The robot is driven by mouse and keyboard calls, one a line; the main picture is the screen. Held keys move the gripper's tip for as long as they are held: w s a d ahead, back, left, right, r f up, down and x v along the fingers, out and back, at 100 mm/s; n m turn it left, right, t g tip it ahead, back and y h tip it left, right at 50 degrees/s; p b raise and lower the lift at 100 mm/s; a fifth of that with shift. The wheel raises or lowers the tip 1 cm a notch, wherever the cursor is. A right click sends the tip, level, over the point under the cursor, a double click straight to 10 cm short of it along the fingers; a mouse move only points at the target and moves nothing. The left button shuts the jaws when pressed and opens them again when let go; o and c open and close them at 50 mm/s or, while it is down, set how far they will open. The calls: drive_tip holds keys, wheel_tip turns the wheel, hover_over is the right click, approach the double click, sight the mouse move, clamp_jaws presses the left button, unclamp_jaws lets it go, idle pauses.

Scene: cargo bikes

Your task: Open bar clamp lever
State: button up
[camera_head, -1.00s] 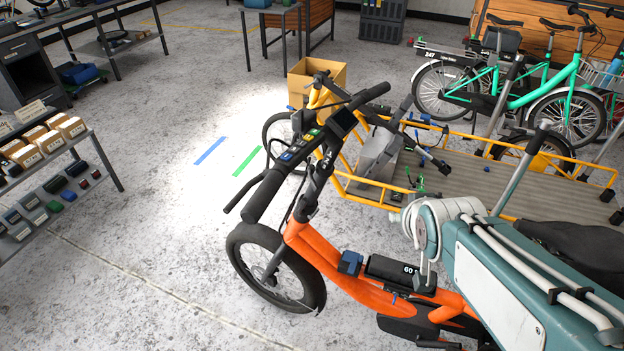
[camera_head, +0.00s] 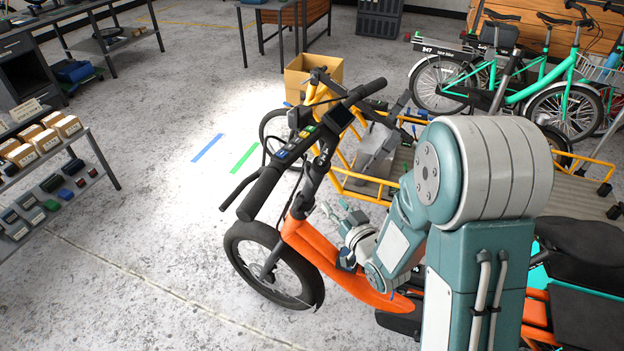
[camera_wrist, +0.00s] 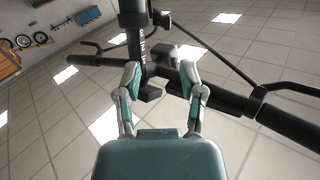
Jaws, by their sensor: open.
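An orange cargo bike (camera_head: 330,262) stands in front of me, its black handlebar (camera_head: 325,135) at the upper left of its frame. My gripper (camera_head: 342,210) is open and empty, beside the bike's front column and below the handlebar. In the wrist view, the fingers of my gripper (camera_wrist: 163,85) are spread, with the black stem (camera_wrist: 136,40), a small dark block (camera_wrist: 150,92) and the handlebar (camera_wrist: 245,103) beyond them. Contact cannot be told. I cannot clearly make out the bar clamp lever; it may be among the dark parts at the stem.
A yellow-framed cargo bike (camera_head: 352,180) stands close behind the orange one. Green bikes (camera_head: 520,88) stand at the right back. A shelf with boxes (camera_head: 45,165) is at the left. The floor (camera_head: 150,235) left of the front wheel is clear. Dark cables run near the handlebar.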

sight(314, 184)
drive_tip(key=shift+y, duration=0.4)
drive_tip(key=x, duration=1)
drive_tip(key=shift+w+a+f, duration=0.15)
drive_tip(key=shift+w+a, duration=0.05)
drive_tip(key=shift+a, duration=0.25)
clamp_jaws()
